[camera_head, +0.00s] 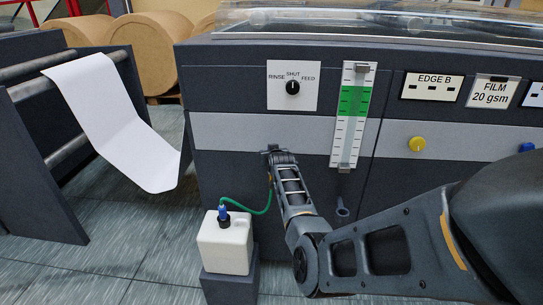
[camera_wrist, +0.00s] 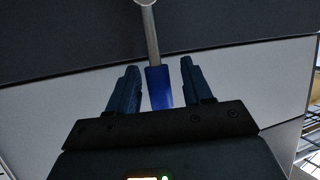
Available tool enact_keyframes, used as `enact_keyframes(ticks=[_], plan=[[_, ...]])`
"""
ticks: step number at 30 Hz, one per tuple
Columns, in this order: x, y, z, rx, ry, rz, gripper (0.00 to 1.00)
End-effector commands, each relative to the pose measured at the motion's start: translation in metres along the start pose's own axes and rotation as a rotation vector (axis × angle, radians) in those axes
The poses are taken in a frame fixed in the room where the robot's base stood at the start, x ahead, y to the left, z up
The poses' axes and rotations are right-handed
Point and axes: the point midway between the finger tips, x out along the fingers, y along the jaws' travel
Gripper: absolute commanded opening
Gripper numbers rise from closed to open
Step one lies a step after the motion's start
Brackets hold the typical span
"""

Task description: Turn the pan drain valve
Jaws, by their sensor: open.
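A lever with a grey metal stem (camera_wrist: 149,38) and a blue sleeve (camera_wrist: 159,88) shows in the wrist view, likely the pan drain valve. A pale round end is cut off at the top edge. My gripper (camera_wrist: 159,68) is open, with one dark finger on each side of the blue sleeve and visible gaps between. In the head view my gripper (camera_head: 275,151) is at the light grey band of the machine front. I cannot make out the lever there; my arm may hide it.
A dial marked RINSE, SHUT, FEED (camera_head: 292,87) sits above my gripper, and a sight gauge (camera_head: 353,115) is to its right. A white jug (camera_head: 225,245) with a green hose (camera_head: 258,207) stands below left. A yellow knob (camera_head: 417,143) is farther right.

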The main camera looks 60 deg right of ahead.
Motion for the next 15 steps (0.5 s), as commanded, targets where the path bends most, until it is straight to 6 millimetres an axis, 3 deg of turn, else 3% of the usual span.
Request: enact_keyframes(ticks=[15], plan=[[-0.063, -0.001, 0.001, -0.003, 0.000, -0.001, 0.50]])
